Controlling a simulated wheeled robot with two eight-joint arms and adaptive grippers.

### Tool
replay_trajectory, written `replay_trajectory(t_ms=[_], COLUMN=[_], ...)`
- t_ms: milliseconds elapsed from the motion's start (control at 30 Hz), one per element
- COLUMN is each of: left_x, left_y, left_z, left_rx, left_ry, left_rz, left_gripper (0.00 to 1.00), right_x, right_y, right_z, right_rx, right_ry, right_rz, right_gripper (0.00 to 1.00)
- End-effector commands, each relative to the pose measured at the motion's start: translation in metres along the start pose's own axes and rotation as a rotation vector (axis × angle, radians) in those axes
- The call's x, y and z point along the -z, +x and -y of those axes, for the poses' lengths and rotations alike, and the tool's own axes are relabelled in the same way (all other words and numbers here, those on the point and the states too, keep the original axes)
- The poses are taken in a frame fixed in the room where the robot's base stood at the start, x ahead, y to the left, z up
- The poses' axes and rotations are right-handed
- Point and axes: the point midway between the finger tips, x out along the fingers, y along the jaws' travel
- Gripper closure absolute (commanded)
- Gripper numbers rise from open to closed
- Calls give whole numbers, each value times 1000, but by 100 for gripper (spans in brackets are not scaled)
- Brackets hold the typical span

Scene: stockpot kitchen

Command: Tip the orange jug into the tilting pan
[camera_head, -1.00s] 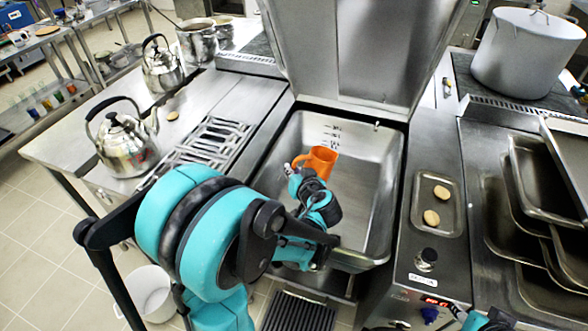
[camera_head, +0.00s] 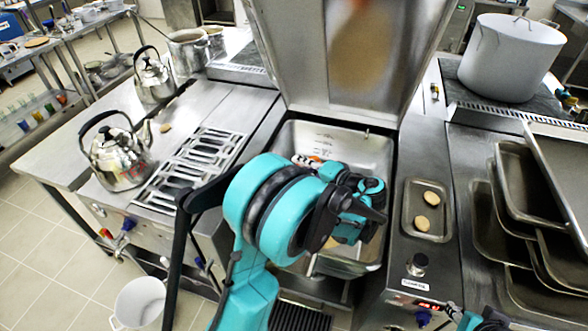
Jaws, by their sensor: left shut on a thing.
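The tilting pan (camera_head: 370,150) stands open in the middle, its lid (camera_head: 300,60) raised behind it. My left arm reaches over the pan and covers much of its inside. My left gripper (camera_head: 303,160) is over the pan, mostly hidden behind my own arm, and shut on the orange jug (camera_head: 317,159). A tan patch (camera_head: 331,243) shows low in the pan below my arm. Part of my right gripper (camera_head: 462,316) shows at the bottom edge; its jaws cannot be made out.
Two steel kettles (camera_head: 118,158) and a steel pot (camera_head: 188,50) stand on the left counter beside a slotted grate (camera_head: 190,165). A small tray (camera_head: 412,210) with two tan round pieces lies right of the pan. A large stockpot (camera_head: 508,58) and stacked pans (camera_head: 530,180) are farther right.

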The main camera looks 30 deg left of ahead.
Motion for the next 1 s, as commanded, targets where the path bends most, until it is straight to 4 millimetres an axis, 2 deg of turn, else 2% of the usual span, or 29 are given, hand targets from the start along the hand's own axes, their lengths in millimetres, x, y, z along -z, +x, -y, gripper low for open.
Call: replay_trajectory(t_ms=[33, 300, 767, 1000], left_x=[4, 25, 66, 85], left_y=[0, -6, -23, -30], left_z=[-6, -19, -17, -24], left_rx=[14, 89, 198, 252], left_ry=[31, 212, 472, 602], left_rz=[4, 43, 96, 123], left_gripper=[100, 100, 100, 100], right_x=[-4, -16, -24, -31], right_y=[6, 23, 33, 43], right_z=[0, 0, 0, 0], right_rx=[0, 0, 0, 0], right_ry=[0, 0, 0, 0], right_rz=[0, 0, 0, 0], right_gripper=[60, 60, 60, 60])
